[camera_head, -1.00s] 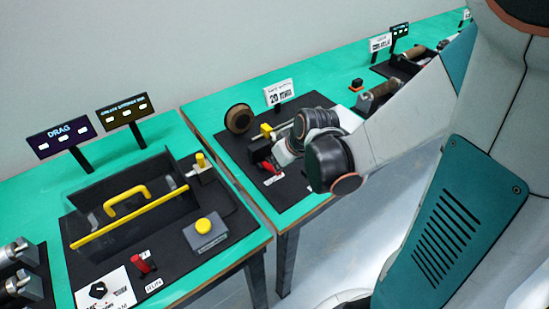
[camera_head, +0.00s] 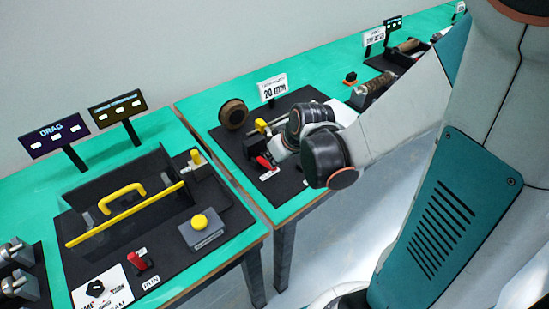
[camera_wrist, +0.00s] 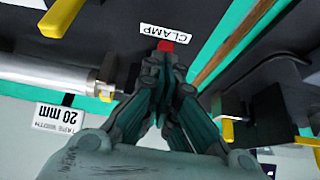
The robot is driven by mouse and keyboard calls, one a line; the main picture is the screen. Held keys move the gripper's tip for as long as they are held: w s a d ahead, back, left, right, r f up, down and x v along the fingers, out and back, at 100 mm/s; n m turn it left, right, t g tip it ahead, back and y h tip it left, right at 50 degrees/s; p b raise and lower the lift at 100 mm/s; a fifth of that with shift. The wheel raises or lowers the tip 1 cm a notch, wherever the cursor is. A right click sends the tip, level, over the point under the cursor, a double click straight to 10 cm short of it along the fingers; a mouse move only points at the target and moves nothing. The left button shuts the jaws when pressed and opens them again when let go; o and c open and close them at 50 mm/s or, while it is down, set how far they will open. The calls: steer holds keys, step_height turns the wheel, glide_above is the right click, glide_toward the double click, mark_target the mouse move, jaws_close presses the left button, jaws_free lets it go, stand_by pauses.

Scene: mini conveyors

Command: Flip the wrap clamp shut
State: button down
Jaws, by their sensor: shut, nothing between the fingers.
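The wrap clamp's red lever (camera_head: 264,161) stands beside a small white label on the black mat of the middle bench. In the wrist view, the red tip (camera_wrist: 166,46) shows just beyond my fingertips, next to the white CLAMP label (camera_wrist: 166,33). My gripper (camera_wrist: 163,66) is shut with nothing between its fingers and is at or very near the lever; I cannot tell whether they touch. My fingers hide the rest of the lever in the wrist view. In the head view, my arm covers part of the clamp station.
A 20 mm sign (camera_head: 272,86) and a brown roll (camera_head: 233,114) stand behind the clamp. A metal cylinder (camera_wrist: 60,73) and yellow parts lie near my gripper in the wrist view. The left bench holds a yellow-handled cover (camera_head: 122,197) and a yellow button (camera_head: 200,221).

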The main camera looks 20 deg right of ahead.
step_height(320, 180, up, 4)
steer(key=p, duration=0.2)
steer(key=shift+w+r+p, duration=0.1)
steer(key=shift+r+p, duration=0.05)
steer(key=shift+p, duration=0.2)
steer(key=s+d+r+p, duration=0.1)
steer(key=s+r+p, duration=0.2)
steer(key=s, duration=0.4)
steer(key=shift+s+d+r, duration=0.25)
steer(key=shift+d+r, duration=0.15)
steer(key=shift+r, duration=0.3)
